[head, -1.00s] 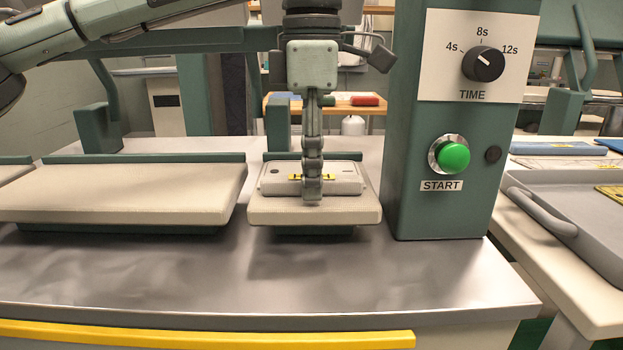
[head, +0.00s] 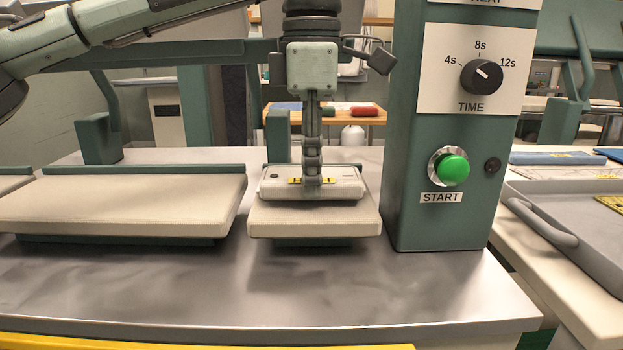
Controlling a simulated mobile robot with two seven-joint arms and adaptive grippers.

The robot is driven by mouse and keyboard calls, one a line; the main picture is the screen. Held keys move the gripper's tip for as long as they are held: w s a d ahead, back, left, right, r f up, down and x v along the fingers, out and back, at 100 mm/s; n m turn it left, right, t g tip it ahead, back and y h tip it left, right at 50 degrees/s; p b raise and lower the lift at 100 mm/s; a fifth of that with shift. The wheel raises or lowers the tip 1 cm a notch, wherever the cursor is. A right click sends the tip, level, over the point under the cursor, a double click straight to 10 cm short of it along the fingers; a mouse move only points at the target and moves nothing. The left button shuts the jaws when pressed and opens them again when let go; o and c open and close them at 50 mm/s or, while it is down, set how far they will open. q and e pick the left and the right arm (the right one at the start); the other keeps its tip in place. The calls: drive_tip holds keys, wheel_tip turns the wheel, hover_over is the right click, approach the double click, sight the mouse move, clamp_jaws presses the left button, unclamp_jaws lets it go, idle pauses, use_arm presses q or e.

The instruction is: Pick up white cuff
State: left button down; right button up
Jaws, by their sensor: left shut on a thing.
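The white cuff (head: 347,187) is a flat, folded off-white piece with a yellow tag at its middle and a small dark spot at its left. It is over the small padded board (head: 312,226), level and near the board's back. My left gripper (head: 312,188) comes straight down from above and is shut on the cuff at its middle. The cuff seems to be just above the pad, but the gap is too small to tell for sure. The fingers hide part of the tag. My right gripper is not in view.
A wide padded board (head: 120,205) lies to the left. A green control column (head: 398,190) with a time dial (head: 482,77) and green start button (head: 453,170) stands close on the right. A grey tray (head: 545,228) sits farther right. The metal worktop (head: 270,290) in front is clear.

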use_arm(q)
wheel_tip(320, 180, up, 6)
drive_tip(key=shift+f+p, duration=0.1)
drive_tip(key=shift+p, duration=0.2)
wheel_tip(320, 180, up, 21)
drive_tip(key=p, duration=0.5)
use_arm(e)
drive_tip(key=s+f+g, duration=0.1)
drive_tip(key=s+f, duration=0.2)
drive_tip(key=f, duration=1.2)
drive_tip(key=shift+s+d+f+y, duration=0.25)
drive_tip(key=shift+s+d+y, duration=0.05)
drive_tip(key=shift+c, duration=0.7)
